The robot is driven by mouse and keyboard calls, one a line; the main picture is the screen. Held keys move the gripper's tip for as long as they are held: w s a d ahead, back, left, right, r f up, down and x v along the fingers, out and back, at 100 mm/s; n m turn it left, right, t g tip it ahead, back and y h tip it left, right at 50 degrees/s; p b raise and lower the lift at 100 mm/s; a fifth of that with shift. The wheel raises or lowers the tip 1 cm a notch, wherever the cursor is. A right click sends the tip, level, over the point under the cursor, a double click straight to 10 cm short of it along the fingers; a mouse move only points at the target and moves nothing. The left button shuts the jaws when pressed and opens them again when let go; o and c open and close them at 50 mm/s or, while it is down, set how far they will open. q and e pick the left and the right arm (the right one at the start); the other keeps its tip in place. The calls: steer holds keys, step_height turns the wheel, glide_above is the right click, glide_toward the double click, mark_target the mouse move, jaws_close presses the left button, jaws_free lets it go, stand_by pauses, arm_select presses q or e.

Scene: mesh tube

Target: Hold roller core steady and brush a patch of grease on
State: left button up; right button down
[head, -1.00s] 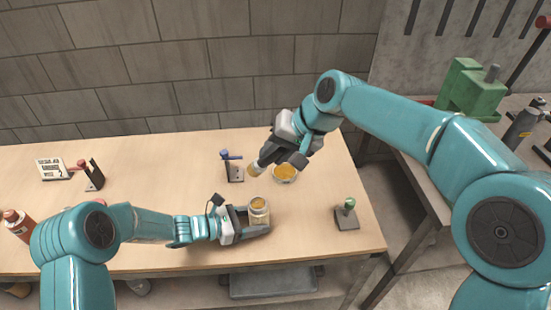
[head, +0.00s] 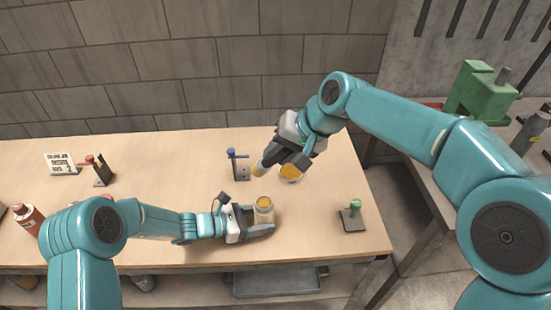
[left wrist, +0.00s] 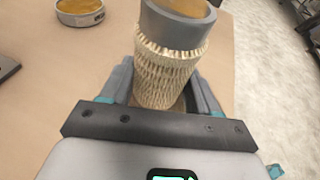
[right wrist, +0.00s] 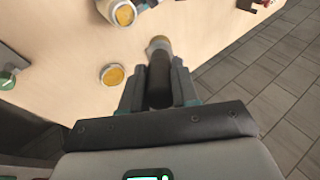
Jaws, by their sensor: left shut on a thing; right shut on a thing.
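The roller core (head: 263,213) stands upright on the table, a mesh-covered cylinder with a grey collar at the top and amber inside. My left gripper (head: 262,230) is shut around its lower part; the left wrist view shows the mesh (left wrist: 168,75) between the fingers. My right gripper (head: 280,158) is shut on the dark handle of a brush (right wrist: 160,75). The brush's pale tan tip (head: 259,168) is beyond the core, above the table and apart from it.
A stand with a blue clamp (head: 238,165) is left of the brush tip. A green-knobbed stand (head: 352,215) is near the table's right end. A sign (head: 62,163), a red-topped stand (head: 102,170) and an orange bottle (head: 28,220) are at left. The table's left-middle is clear.

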steer(key=shift+r, duration=0.25)
steer(key=shift+s+f, duration=2)
steer(key=shift+f, duration=2)
steer(key=shift+w+a+r, duration=0.1)
steer(key=shift+w+r, duration=0.55)
steer(key=shift+r, duration=0.7)
steer(key=shift+w+d+r, duration=0.1)
steer(key=shift+w+r, duration=0.6)
steer(key=shift+r, duration=0.65)
steer(key=shift+w+a+r, duration=0.1)
steer(key=shift+w+r, duration=0.55)
steer(key=shift+r, duration=0.7)
